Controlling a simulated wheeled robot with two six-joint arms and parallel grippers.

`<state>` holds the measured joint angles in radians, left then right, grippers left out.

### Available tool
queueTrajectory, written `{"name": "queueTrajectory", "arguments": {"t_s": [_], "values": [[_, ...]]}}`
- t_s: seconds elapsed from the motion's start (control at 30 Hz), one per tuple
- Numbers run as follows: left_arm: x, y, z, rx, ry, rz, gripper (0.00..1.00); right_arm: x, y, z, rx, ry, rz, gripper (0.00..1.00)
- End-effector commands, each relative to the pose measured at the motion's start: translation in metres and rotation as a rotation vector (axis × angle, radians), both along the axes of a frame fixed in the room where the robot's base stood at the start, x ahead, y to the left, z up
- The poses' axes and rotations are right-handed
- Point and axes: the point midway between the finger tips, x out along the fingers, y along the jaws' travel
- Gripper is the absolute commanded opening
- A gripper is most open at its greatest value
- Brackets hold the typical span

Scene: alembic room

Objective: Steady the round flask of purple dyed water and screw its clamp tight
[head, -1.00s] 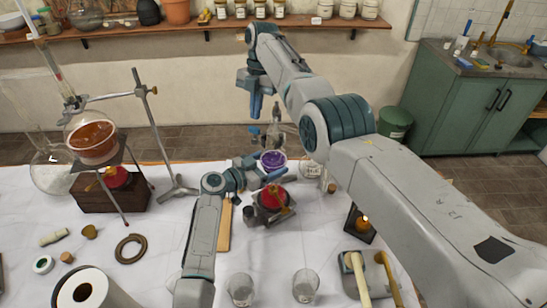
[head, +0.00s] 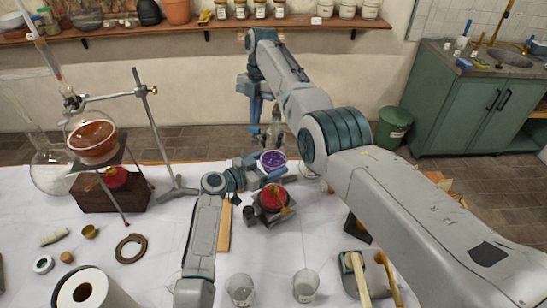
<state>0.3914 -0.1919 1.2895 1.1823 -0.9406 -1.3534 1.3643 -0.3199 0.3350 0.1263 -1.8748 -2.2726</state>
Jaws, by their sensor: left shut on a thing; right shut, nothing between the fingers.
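The round flask of purple dyed water (head: 273,159) stands at the far middle of the white-topped table, above a red burner-like thing. My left gripper (head: 263,169) reaches it from the left, and its fingers are shut on the flask, one on each side. A grey metal clamp (head: 274,130) shows just above and behind the flask; its screw is too small to make out. My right gripper (head: 256,118) hangs pointing down beside the clamp, shut and empty. Whether it touches the clamp I cannot tell. My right arm hides part of the table to the right.
A stand with an amber flask (head: 92,142) on a tripod is at the left. The red burner (head: 272,199) stands close in front of the purple flask. Glass beakers (head: 240,289) and a paper roll (head: 85,293) are at the front.

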Motion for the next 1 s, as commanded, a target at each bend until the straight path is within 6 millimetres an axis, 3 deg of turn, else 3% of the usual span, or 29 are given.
{"name": "queueTrajectory", "arguments": {"t_s": [1.0], "values": [[0.0003, 0.0, 0.0007, -0.001, -0.001, 0.0, 0.59, -0.0077, 0.0001, 0.0008, 0.0, 0.0, -0.001, 0.0]]}}
